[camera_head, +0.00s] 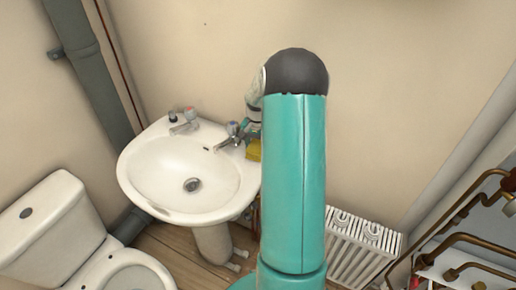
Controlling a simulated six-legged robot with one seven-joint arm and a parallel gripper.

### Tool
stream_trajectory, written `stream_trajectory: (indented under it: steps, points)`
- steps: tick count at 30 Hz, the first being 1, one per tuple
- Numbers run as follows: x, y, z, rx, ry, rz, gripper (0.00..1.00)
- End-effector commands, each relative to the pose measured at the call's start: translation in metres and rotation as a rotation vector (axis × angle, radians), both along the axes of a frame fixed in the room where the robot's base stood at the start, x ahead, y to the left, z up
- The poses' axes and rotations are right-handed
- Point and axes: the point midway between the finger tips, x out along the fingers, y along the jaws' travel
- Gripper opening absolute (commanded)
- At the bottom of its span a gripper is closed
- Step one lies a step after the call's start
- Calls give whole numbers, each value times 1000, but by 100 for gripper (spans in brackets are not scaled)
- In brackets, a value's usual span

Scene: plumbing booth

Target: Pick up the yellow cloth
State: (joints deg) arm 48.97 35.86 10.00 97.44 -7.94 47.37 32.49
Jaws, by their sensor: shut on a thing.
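The yellow cloth (254,150) shows as a small patch at the right back edge of the white sink, beside the right tap. My teal arm hides its right side. My gripper (252,128) reaches down just above the cloth, mostly hidden behind my arm. It is shut on the cloth. The fingertips are not clearly visible, and I cannot tell whether the cloth still touches the sink.
The white sink (160,165) has a left tap (185,122) and a right tap (230,138) close to my gripper. A toilet (45,230) stands at the left. A radiator (355,250) and copper pipes (465,240) are at the right.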

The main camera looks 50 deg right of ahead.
Motion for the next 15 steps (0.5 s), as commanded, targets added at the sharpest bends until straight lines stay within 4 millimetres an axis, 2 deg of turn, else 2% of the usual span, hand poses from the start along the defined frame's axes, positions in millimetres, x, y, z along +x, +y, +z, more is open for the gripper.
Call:
stream_trajectory:
  steps: [8,15]
  points:
    - [0,0,4,-2,-1,0,36]
    - [1,0,31,-3,-2,1,36]
